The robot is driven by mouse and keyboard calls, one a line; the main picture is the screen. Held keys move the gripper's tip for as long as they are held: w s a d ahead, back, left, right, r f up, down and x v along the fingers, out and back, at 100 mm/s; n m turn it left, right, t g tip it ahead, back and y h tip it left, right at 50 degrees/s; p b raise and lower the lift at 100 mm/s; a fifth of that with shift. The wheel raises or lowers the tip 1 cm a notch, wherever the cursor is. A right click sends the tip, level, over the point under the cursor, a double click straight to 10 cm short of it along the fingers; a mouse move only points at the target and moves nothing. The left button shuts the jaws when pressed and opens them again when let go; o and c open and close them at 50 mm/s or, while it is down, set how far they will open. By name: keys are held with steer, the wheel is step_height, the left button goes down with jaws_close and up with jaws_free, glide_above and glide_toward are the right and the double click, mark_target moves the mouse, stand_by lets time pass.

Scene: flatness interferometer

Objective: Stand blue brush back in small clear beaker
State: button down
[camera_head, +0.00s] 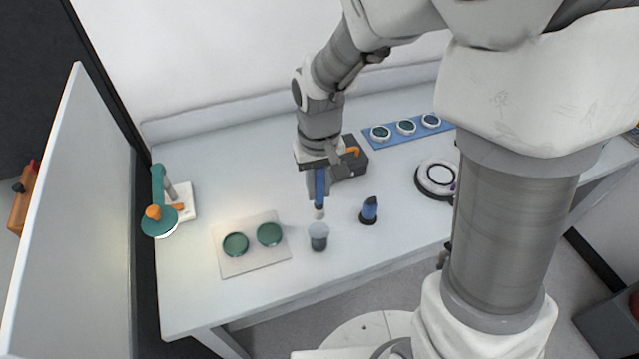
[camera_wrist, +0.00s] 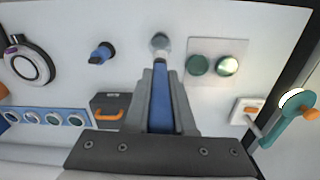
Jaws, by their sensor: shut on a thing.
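My gripper (camera_head: 319,183) is shut on the blue brush (camera_head: 320,187), which hangs upright with its pale tip down. In the wrist view the blue brush (camera_wrist: 161,100) lies between the two fingers of my gripper (camera_wrist: 160,90), its tip pointing away toward the beaker. The small clear beaker (camera_head: 318,236) stands on the bench near its front edge, just below the brush tip in the head view. The beaker also shows in the wrist view (camera_wrist: 159,40), partly overlapped by the brush tip. The exact height of the tip over the rim is hard to tell.
A pale mat (camera_head: 237,266) with two green discs lies left of the beaker. A dark blue bottle-like item (camera_head: 369,211) stands to its right. Behind are a dark box (camera_head: 352,167) with an orange handle and a blue tray (camera_head: 390,142) of round pieces. A teal lamp-like stand (camera_head: 158,186) is far left.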

mark_target(319, 217)
steer(key=shift+f+b, duration=3.9)
steer(key=shift+f, duration=1.1)
steer(key=shift+f+b, duration=0.9)
steer(key=shift+f, duration=0.3)
steer(key=c, duration=0.7)
jaws_free()
step_height(319, 217, up, 18)
steer(key=shift+s+f+p, duration=0.1)
steer(key=shift+f+p, duration=0.15)
steer(key=shift+p, duration=0.85)
